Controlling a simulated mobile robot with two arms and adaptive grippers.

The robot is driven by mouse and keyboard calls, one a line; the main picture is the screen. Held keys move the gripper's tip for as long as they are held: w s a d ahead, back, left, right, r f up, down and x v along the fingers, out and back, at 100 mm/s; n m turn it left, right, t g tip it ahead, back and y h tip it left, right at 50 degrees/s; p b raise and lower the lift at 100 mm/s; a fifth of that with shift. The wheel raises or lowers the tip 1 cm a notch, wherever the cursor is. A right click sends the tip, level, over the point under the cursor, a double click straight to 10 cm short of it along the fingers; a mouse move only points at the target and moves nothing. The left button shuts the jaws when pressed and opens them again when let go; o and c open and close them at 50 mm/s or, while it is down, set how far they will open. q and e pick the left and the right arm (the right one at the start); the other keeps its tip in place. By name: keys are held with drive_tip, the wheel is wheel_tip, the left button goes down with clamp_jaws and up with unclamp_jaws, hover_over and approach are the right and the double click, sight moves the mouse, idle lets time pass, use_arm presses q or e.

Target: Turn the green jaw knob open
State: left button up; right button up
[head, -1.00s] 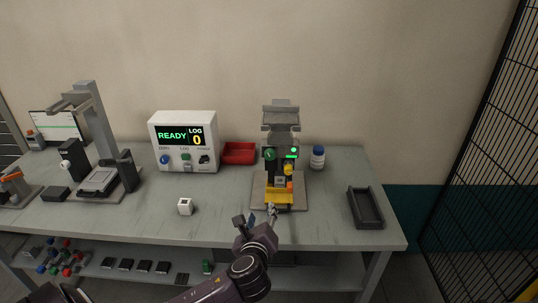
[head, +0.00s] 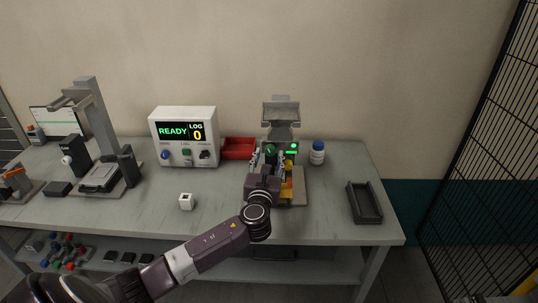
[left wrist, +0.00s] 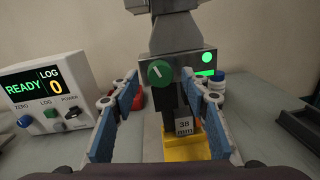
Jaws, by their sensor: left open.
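The green jaw knob (head: 270,149) is on the front of the grey clamp machine (head: 281,114). In the left wrist view the knob (left wrist: 160,73) is round, with a pale pointer line tilted up to the left. My left gripper (head: 268,163) is in front of the machine, and in the left wrist view its blue-padded fingers (left wrist: 163,105) are open. The knob shows between them, farther ahead and apart from both. A yellow part (left wrist: 186,147) and a grey block marked 38 (left wrist: 184,124) sit below the knob. My right gripper is not in view.
A white box reading READY, LOG 0 (head: 184,115) and a red bin (head: 239,148) stand left of the machine. A white bottle with a blue cap (head: 317,153) and a dark tray (head: 365,203) are at its right. A small white cube (head: 186,202) lies on the table (head: 225,210).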

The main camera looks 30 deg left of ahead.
use_arm(q)
drive_tip(key=shift+w+a, duration=0.2)
drive_tip(key=shift+w, duration=0.2)
clamp_jaws()
